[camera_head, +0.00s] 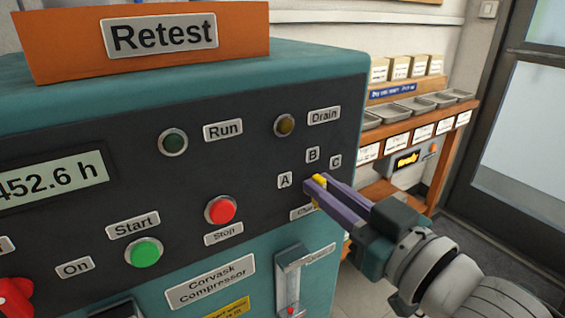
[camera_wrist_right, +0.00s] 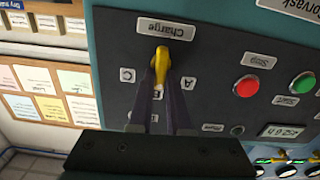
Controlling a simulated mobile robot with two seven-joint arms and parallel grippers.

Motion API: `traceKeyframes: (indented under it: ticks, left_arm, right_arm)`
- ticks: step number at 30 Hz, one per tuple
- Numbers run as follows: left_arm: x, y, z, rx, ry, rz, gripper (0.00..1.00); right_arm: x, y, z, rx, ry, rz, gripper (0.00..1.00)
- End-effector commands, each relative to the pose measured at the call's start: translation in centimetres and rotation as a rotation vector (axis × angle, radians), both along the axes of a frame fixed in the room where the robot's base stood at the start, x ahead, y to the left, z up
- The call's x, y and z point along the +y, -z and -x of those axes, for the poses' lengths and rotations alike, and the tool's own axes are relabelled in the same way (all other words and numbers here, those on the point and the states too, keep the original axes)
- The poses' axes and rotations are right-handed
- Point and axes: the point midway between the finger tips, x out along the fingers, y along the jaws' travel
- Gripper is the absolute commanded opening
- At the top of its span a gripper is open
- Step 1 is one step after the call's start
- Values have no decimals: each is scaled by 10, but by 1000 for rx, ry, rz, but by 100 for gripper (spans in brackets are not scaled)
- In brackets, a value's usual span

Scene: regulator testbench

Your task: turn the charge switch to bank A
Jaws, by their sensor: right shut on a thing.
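The charge switch has a yellow handle (camera_head: 319,182) on the dark front panel, below the labels A (camera_head: 285,180), B (camera_head: 312,155) and C (camera_head: 335,161). My right gripper (camera_head: 317,190) is shut on the yellow handle, its purple fingers on either side, and hides much of the switch. The right wrist view, turned upside down, shows the handle (camera_wrist_right: 162,66) between the fingers of the right gripper (camera_wrist_right: 162,80), beside the Charge label (camera_wrist_right: 166,29). There the handle lies roughly in line with label B, which the fingers partly cover. My left gripper is not in view.
A red Stop button (camera_head: 221,210) and a green Start button (camera_head: 145,252) are left of the switch. A Drain lamp (camera_head: 284,125) is above it. A gauge tube (camera_head: 293,280) is below. A shelf with trays (camera_head: 412,104) stands behind at right.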

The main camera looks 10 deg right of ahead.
Motion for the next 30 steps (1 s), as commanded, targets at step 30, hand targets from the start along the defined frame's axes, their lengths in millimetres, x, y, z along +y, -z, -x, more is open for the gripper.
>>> traceKeyframes:
  ticks: [30]
  left_arm:
    - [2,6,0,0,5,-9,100]
  right_arm:
    - [8,5,3,-285,1,786,0]
